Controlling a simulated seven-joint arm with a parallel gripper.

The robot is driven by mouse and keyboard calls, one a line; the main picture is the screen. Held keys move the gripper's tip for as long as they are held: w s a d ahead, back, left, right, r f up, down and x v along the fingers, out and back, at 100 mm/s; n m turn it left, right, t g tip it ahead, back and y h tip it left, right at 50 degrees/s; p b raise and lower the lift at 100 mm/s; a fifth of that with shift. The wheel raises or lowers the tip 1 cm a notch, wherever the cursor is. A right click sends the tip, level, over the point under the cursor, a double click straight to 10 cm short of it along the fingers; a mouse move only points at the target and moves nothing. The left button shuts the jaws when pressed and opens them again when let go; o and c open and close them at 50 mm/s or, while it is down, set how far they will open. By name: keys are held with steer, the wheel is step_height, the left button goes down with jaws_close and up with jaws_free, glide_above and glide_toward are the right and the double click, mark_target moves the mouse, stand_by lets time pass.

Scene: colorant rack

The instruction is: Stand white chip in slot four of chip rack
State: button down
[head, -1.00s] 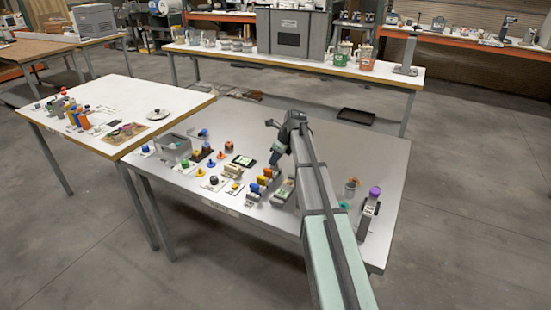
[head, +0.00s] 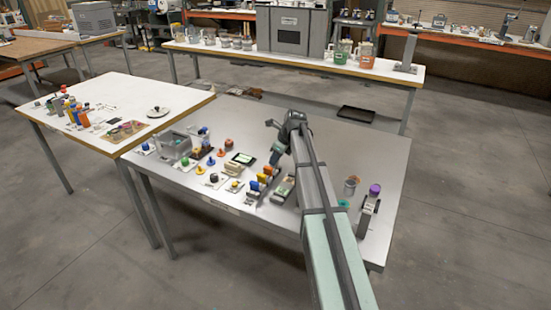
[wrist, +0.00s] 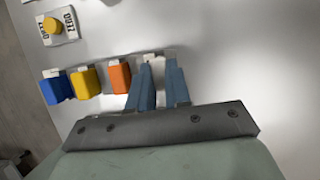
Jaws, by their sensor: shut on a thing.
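A blue chip (wrist: 56,87), a yellow chip (wrist: 84,80) and an orange chip (wrist: 119,77) stand in a row in the wrist view, each with a pale piece at its far end. These pale pieces look like parts of the chip rack (wrist: 82,63). The row also shows in the head view, with the blue chip (head: 254,189) nearest. My gripper (wrist: 162,72) is just right of the orange chip, in line with the row. Its two blue-grey fingers are shut on a pale thing, seemingly the white chip, mostly hidden between them. Whether it touches the rack cannot be told.
A white block with a yellow knob, marked ZERO (wrist: 58,27), lies beyond the blue chip.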

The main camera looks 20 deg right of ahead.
steer(key=c, duration=0.7)
jaws_free()
steer(key=shift+o, duration=0.2)
steer(key=shift+r, duration=0.2)
steer(key=shift+r, duration=3.3)
